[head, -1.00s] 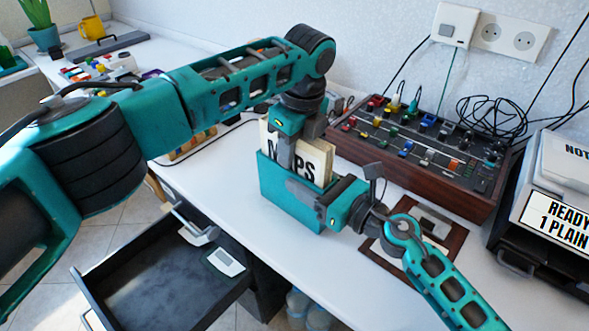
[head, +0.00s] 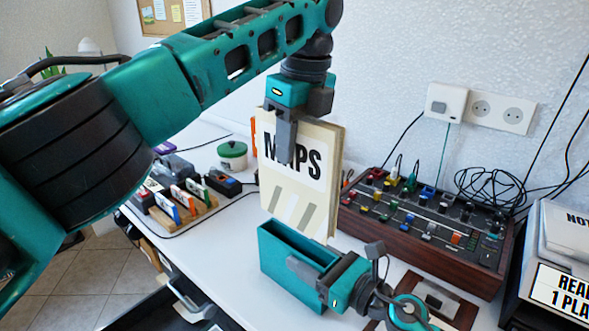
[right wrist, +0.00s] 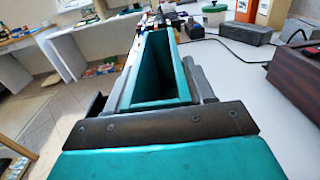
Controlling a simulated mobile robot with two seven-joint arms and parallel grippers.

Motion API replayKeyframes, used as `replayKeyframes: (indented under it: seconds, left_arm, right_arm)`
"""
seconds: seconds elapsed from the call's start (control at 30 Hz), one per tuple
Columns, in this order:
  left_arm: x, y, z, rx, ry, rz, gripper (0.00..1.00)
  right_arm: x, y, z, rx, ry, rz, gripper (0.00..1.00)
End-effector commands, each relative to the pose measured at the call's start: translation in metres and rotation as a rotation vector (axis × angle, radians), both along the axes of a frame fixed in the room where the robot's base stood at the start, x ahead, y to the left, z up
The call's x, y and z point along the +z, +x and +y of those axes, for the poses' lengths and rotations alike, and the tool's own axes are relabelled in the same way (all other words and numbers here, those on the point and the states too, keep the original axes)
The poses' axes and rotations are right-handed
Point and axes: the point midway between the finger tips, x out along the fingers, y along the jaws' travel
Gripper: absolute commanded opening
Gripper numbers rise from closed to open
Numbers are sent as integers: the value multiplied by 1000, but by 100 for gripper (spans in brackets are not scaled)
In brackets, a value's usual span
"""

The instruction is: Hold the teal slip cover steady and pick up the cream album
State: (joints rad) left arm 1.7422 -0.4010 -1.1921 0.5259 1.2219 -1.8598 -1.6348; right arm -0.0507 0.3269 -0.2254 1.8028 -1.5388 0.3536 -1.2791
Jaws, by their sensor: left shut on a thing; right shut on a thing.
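The cream album (head: 292,180), marked MAPS, hangs upright above the teal slip cover in the head view. My left gripper (head: 287,135) is shut on its upper part and partly covers the lettering. The teal slip cover (head: 285,268) stands on the white desk with its open top showing and its inside empty. My right gripper (head: 312,268) is shut on the slip cover from the right. In the right wrist view the slip cover (right wrist: 157,70) sits between the fingers, and the empty slot is visible from above.
A mixer (head: 425,225) with coloured knobs stands right of the slip cover. A wooden frame (head: 450,305) lies in front of it. A printer (head: 560,260) is at the far right. A wooden rack (head: 180,217) and a green-lidded pot (head: 232,155) are at the left.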

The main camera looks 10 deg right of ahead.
Motion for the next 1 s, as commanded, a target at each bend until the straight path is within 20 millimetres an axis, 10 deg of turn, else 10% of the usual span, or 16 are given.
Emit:
replayKeyframes:
  seconds: [0.43,0.47,0.5,0.77,1.0]
  left_arm:
    - [11,0,0,1,-3,-2,0]
    - [10,0,0,1,-3,-2,0]
    - [10,0,0,1,-3,-2,0]
    - [10,0,0,1,-3,-2,0]
    - [10,0,0,1,-3,-2,0]
  right_arm:
    - [0,0,0,0,0,0,21]
    - [0,0,0,0,0,0,55]
    - [0,0,0,0,0,0,59]
    - [0,0,0,0,0,0,83]
    - [0,-1,0,0,0,0,83]
